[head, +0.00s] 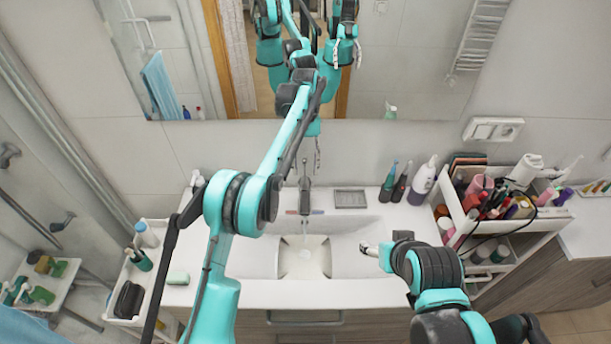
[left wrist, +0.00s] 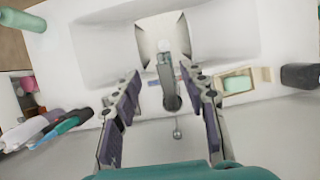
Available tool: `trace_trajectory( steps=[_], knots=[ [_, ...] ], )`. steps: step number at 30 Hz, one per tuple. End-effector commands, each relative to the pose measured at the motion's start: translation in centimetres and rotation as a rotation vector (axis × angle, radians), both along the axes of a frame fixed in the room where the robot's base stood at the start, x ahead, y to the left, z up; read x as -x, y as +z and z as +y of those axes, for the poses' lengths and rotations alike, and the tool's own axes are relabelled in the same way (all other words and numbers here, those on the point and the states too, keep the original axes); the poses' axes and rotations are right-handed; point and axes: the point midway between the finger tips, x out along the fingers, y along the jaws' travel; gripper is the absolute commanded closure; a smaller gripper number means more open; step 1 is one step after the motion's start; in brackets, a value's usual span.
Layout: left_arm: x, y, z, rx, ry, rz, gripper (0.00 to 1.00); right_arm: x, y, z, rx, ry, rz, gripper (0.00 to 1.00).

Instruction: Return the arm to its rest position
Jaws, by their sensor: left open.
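My left arm reaches up from the bottom left of the head view, over the sink toward the mirror. Its gripper (head: 317,152) is partly hidden by the arm, near the wall above the faucet (head: 305,190). In the left wrist view my left gripper (left wrist: 163,75) has its two fingers spread apart with nothing held. The faucet (left wrist: 171,90) shows between and beyond the fingers. My right arm comes in from the bottom right of the head view. Its gripper (head: 371,249) is small beside the sink's right side, and I cannot tell whether it is open.
The white sink (head: 345,262) lies between the arms. A cosmetics cart (head: 525,222) full of bottles and tubes stands right. A white side rack (head: 125,303) stands left. Toothbrushes and a white-purple bottle (head: 423,182) stand behind the sink. The mirror (head: 400,60) is close behind my left arm.

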Motion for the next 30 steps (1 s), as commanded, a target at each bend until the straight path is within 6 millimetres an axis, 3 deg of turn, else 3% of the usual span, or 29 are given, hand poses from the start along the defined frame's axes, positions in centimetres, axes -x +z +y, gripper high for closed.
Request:
trace_trajectory(
  steps=[6,22,26,30],
  knots=[
    [0.0,1.7,0.0,0.0,0.0,0.0,0.57,0.0,0.0,0.0,0.0,0.0,0.0,0.34],
    [0.1,1.8,0.1,0.001,0.0,-0.004,0.57,-0.1,-0.2,0.0,0.0,0.0,0.001,0.34],
    [0.4,2.2,0.8,0.009,0.005,-0.037,0.57,-0.1,-1.1,0.0,0.0,0.0,0.001,0.34],
    [1.6,3.1,2.8,0.028,0.013,-0.128,0.57,-0.1,-3.4,0.0,0.0,0.0,0.001,0.34]
  ],
)
